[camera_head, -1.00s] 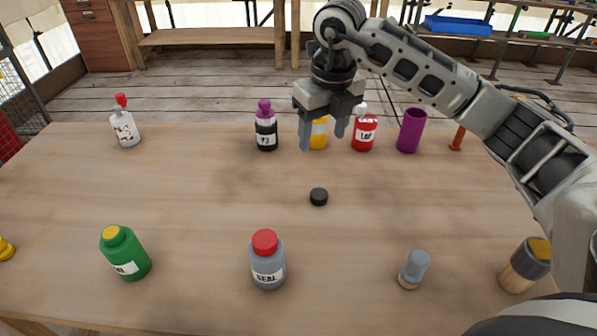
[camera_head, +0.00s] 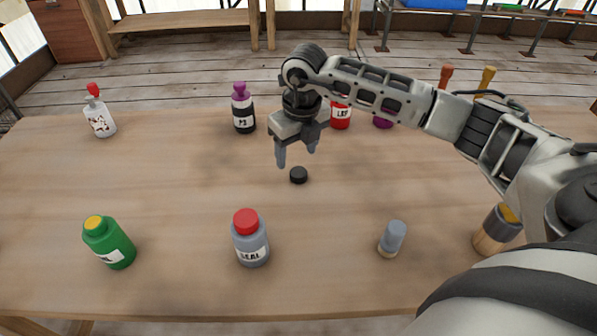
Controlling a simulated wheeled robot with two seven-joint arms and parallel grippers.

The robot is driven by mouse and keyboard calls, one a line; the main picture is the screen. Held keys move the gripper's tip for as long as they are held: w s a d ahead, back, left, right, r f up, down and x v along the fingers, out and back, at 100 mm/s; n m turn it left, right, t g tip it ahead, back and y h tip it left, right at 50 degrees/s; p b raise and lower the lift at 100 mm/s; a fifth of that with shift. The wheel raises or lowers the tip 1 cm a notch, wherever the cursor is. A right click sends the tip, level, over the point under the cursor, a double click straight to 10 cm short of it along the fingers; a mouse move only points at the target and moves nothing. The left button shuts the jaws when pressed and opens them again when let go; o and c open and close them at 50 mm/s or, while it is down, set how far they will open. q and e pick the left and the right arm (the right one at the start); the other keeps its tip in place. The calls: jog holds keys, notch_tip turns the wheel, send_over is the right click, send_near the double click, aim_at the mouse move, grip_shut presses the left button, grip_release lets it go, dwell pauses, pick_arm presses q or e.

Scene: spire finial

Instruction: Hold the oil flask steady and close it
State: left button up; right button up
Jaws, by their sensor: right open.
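A small black cap (camera_head: 298,175) lies on the middle of the table. My right gripper (camera_head: 296,153) is open and empty, fingers pointing down, above and a little behind the cap in the picture. No bottle is clearly readable as the oil flask. A green bottle (camera_head: 112,245) with a yellow top has a partly turned label whose end letters are unclear. A grey bottle (camera_head: 251,245) with a red cap reads "SEAL". My left gripper is out of view.
A black bottle with a purple cap (camera_head: 243,112), a red bottle (camera_head: 341,115) and a white bottle with a red top (camera_head: 99,115) stand along the back. A grey-blue capped item (camera_head: 392,240) and a wooden-looking container (camera_head: 495,232) stand front right. The table's left middle is clear.

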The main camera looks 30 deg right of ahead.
aim_at(298, 172)
jog(key=shift+f, duration=0.15)
jog(key=shift+d+f+p, duration=0.15)
jog(key=shift+f+p, duration=0.1)
jog(key=shift+f, duration=1.1)
jog(key=shift+d+f+p, duration=0.15)
jog(key=shift+f+p, duration=0.05)
jog(key=shift+f, duration=1.1)
jog(key=shift+c, duration=0.3)
jog(key=c, duration=1)
